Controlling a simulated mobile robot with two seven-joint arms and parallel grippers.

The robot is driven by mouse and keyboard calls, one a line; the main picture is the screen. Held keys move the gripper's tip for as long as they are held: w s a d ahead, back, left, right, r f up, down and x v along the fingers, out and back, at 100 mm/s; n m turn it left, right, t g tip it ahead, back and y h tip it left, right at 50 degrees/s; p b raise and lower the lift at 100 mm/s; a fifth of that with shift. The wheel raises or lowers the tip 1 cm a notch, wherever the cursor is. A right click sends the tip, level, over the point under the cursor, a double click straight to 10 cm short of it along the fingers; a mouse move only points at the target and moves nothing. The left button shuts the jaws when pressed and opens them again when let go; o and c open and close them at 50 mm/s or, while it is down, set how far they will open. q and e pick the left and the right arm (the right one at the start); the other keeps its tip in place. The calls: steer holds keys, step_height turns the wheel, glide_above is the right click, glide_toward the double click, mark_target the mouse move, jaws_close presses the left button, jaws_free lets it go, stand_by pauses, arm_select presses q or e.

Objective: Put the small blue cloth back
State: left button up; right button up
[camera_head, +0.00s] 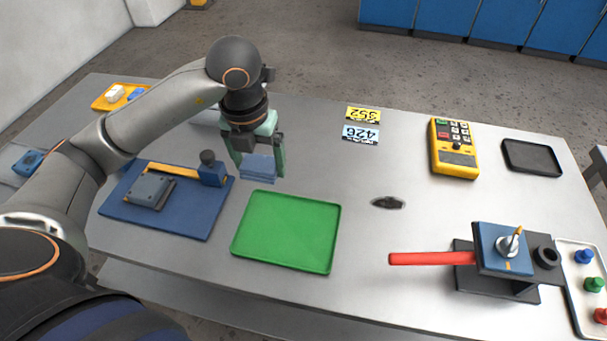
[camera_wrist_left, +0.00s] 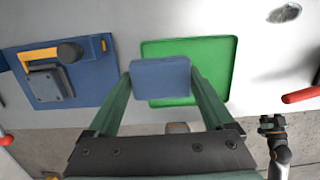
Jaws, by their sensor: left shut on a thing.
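The small blue cloth (camera_head: 259,168), a folded flat block, hangs between the fingers of my left gripper (camera_head: 258,160). The gripper is shut on it, pointing down above the table, just behind the green tray (camera_head: 287,231). In the left wrist view the cloth (camera_wrist_left: 160,79) sits between both fingertips, overlapping part of the green tray (camera_wrist_left: 215,68). The green tray is empty where it shows. An orange tray (camera_head: 101,104) at the back left holds a white thing and a blue thing. My right gripper does not show in the head view; a dark arm end (camera_wrist_left: 274,132) in the left wrist view may be it.
A blue board (camera_head: 190,222) with a grey block lies left of the green tray. A valve with a red handle (camera_head: 430,258) stands front right. A yellow device (camera_head: 454,150) and black tray (camera_head: 532,158) are back right. The middle holds a small dark part (camera_head: 388,202).

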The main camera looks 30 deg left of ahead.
arm_select(q)
steer(key=w+d+f, duration=0.2)
steer(key=w, duration=0.2)
glide_above(302, 183)
steer(key=s, duration=0.1)
step_height(302, 183, down, 6)
steer(key=shift+r+p, duration=0.25)
steer(key=shift+p, duration=0.2)
steer(key=shift+w+d+f, duration=0.15)
steer(key=shift+w+f, duration=0.15)
steer(key=shift+f, duration=0.2)
step_height(302, 183, down, 2)
steer(key=shift+f+p, duration=0.15)
steer(key=shift+p, duration=0.2)
steer(key=shift+f, duration=0.2)
steer(key=shift+f, duration=0.15)
steer(key=o, duration=1.1)
steer(key=shift+c, duration=0.2)
